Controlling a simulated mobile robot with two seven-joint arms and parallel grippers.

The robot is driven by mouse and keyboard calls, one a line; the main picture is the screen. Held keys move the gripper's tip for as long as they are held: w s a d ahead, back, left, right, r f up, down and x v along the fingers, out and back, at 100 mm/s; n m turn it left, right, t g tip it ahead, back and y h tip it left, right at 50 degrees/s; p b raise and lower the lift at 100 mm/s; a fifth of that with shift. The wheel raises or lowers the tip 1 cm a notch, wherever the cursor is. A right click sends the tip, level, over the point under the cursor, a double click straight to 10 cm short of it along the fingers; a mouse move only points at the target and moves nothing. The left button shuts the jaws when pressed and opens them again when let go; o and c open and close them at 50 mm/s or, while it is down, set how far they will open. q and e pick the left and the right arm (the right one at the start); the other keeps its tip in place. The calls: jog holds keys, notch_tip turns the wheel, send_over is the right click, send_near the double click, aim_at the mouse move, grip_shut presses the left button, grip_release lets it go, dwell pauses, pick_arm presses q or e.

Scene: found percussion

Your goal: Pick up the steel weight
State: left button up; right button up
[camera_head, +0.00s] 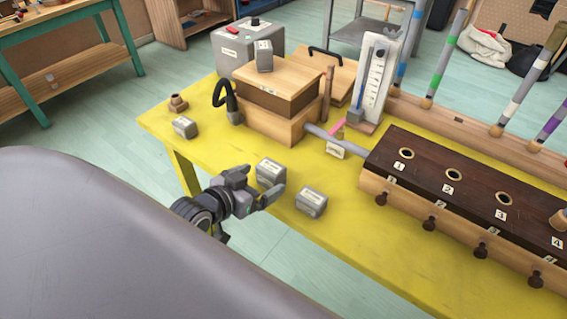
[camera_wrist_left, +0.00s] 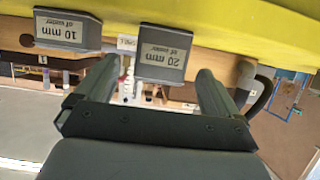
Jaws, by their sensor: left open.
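Several grey steel weights with white labels are in view. One weight (camera_head: 270,172), marked 20 mm of water, stands on the yellow table directly ahead of my left gripper (camera_head: 259,185). In the left wrist view this weight (camera_wrist_left: 165,50) appears upside down, framed between the fingertips (camera_wrist_left: 157,78). The fingers are open and empty; I cannot tell whether they reach around its sides. A second weight (camera_head: 311,202), marked 10 mm of water (camera_wrist_left: 67,29), stands to the right. A third (camera_head: 184,127) is at the left, and another (camera_head: 264,55) sits on the wooden bellows box. My right gripper is not visible.
The wooden bellows box (camera_head: 270,104) stands behind the weights, with a black curved hose (camera_head: 222,95) at its left. A gauge board (camera_head: 376,80) stands behind. A dark-topped wooden chest (camera_head: 470,185) with holes fills the right. The front strip of the yellow table (camera_head: 350,255) is clear.

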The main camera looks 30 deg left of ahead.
aim_at(275, 170)
pick_arm(q)
jog(key=shift+w, duration=0.65)
jog(key=shift+x, duration=2.85)
jog(key=shift+f, duration=0.2)
jog(key=c, duration=1.4)
jog(key=shift+r, duration=0.15)
jog(key=shift+c, duration=0.8)
jog(key=shift+r, duration=0.1)
